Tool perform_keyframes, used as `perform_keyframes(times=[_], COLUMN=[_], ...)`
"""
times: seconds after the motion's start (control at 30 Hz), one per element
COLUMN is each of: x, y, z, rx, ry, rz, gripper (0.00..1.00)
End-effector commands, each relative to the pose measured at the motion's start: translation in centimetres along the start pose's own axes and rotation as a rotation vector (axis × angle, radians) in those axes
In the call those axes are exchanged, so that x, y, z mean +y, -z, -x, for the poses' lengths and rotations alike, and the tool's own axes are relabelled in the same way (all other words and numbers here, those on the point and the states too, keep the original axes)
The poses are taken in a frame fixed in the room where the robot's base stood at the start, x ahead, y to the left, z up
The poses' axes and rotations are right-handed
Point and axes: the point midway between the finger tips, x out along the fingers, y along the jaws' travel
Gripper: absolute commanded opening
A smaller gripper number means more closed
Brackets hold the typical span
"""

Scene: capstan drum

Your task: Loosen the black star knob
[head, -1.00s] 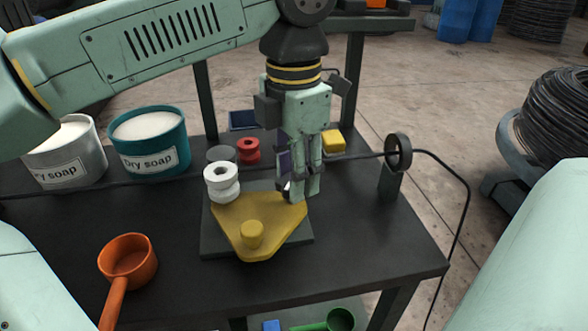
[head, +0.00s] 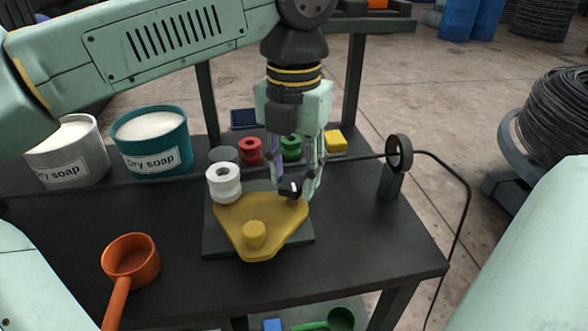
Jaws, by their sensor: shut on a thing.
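The black star knob (head: 290,187) sits at the back right corner of the yellow plate (head: 240,215). Only part of it shows between my fingers. My gripper (head: 295,188) points straight down over that corner and is shut on the knob. The yellow plate lies on a dark square base (head: 217,243) on the table. A white spool (head: 223,182) stands at the plate's back left corner, and a yellow round knob (head: 254,235) at its front corner.
Behind the plate are a red spool (head: 250,151), a green spool (head: 291,148) and a yellow block (head: 336,141). A black cable runs through a ring post (head: 398,153) at right. Soap tubs (head: 152,142) stand back left; an orange scoop (head: 131,262) lies front left.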

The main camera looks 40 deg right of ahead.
Motion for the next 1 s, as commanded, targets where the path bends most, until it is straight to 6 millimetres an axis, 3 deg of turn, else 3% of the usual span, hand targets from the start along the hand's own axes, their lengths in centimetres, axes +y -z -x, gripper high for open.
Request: perform_keyframes(times=[0.37, 0.4, 0.5, 0.83, 1.0], x=[0.0, 0.0, 0.0, 0.0, -0.1], y=[0.0, 0.0, 0.0, 0.0, -0.1], z=[0.0, 0.0, 0.0, 0.2, 2.3], rx=[-0.001, -0.001, 0.0, -0.001, -0.003], ry=[0.0, 0.0, 0.0, 0.0, 0.002], rz=[0.006, 0.006, 0.005, 0.004, 0.003], gripper=[0.08, 0.37, 0.44, 0.44, 0.44])
